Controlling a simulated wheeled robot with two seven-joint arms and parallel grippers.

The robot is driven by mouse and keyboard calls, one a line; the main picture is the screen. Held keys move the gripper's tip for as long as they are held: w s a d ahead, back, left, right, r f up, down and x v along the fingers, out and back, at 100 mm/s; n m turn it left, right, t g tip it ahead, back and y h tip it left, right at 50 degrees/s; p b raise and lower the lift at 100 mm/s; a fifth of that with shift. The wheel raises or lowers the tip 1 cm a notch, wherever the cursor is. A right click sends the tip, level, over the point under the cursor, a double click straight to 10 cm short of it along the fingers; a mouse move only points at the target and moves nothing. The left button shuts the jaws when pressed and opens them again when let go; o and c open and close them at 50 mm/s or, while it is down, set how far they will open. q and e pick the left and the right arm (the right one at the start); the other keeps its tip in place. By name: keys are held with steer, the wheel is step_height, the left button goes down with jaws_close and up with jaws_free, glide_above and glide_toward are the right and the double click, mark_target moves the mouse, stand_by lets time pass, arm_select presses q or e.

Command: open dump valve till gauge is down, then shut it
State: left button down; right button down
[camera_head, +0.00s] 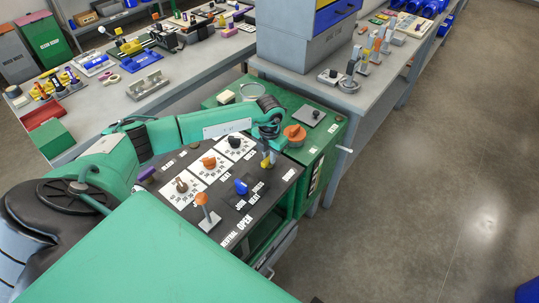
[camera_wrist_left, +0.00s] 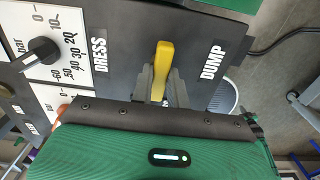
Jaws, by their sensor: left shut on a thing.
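The yellow dump valve handle (camera_wrist_left: 163,68) stands beside the DUMP label (camera_wrist_left: 212,60) in the left wrist view. My left gripper (camera_wrist_left: 161,88) is shut on this handle, its grey fingers on both sides of it. In the head view the left gripper (camera_head: 267,152) reaches down over the far right part of the black panel, with the yellow handle (camera_head: 267,163) partly hidden. A white dial with a black knob and a bar scale (camera_wrist_left: 40,52) is left of the DRESS label; its reading cannot be told. My right gripper is not in view.
The black panel (camera_head: 262,207) also carries an orange-topped lever (camera_head: 201,199), a blue knob (camera_head: 241,187) and further white dials (camera_head: 185,187). An orange knob (camera_head: 295,132) is on the green cabinet behind.

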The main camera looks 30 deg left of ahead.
arm_select(q)
steer(key=shift+f+m+b, duration=0.2)
steer(key=shift+m+b, duration=1)
steer(key=shift+b, duration=0.2)
steer(key=shift+m+b, duration=0.8)
steer(key=shift+m, duration=0.1)
steer(key=m+b, duration=0.6)
steer(key=m, duration=0.2)
steer(key=shift+b, duration=0.35)
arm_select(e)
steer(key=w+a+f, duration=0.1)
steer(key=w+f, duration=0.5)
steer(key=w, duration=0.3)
arm_select(q)
steer(key=m+b, duration=0.2)
steer(key=m, duration=0.2)
steer(key=shift+r, duration=0.15)
steer(key=shift+r+m+b, duration=0.1)
steer(key=shift+m+b, duration=0.35)
steer(key=shift+m, duration=0.05)
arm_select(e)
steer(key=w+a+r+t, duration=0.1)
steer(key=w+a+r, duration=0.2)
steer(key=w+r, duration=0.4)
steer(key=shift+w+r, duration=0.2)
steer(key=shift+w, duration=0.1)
arm_select(q)
steer(key=c, duration=1.4)
jaws_free()
steer(key=shift+o, duration=0.2)
